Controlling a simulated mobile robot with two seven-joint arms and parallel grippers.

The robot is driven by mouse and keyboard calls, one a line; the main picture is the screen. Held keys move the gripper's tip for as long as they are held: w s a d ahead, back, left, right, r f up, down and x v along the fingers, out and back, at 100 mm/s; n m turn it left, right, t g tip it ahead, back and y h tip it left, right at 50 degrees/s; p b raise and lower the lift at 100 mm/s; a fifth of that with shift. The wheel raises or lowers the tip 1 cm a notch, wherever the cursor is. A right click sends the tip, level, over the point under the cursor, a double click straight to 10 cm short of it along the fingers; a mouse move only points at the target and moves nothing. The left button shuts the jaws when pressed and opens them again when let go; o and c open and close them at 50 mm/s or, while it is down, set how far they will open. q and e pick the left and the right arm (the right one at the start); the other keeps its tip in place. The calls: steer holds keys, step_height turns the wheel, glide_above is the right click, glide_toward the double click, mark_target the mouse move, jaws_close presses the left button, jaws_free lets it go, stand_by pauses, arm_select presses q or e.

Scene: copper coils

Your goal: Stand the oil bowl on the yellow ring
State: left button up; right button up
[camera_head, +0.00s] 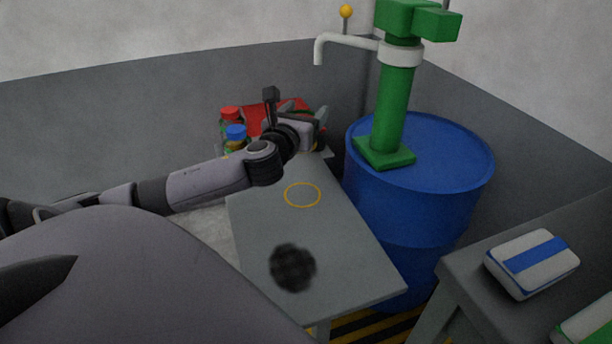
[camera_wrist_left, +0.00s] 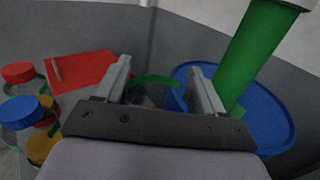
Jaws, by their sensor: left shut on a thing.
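My left gripper (camera_head: 318,118) is at the far end of the grey table (camera_head: 345,250), beyond the yellow ring. In the left wrist view its fingers (camera_wrist_left: 163,88) are shut on a bowl with a green rim (camera_wrist_left: 155,79), which I take as the oil bowl. The gripper's own body hides most of the bowl, so its contents and tilt cannot be told. The yellow ring (camera_head: 287,195) is a thin outline on the table top, with nothing standing on it. My right gripper is not in view.
A dark round patch (camera_head: 293,267) lies on the near table top. Jars with red (camera_head: 230,113) and blue lids (camera_head: 236,131) and a red thing (camera_wrist_left: 85,72) are near the gripper. A blue drum (camera_head: 400,215) with a green pump (camera_head: 393,110) stands right of the table.

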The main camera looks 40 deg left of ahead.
arm_select(q)
step_height(320, 180, down, 14)
steer(key=b, duration=0.5)
steer(key=shift+r, duration=0.2)
steer(key=shift+f+b, duration=0.3)
steer(key=shift+b, duration=0.05)
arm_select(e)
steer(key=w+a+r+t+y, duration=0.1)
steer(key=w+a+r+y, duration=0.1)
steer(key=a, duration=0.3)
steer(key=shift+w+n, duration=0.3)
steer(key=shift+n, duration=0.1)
arm_select(q)
steer(key=shift+f, duration=0.2)
steer(key=o, duration=1.4)
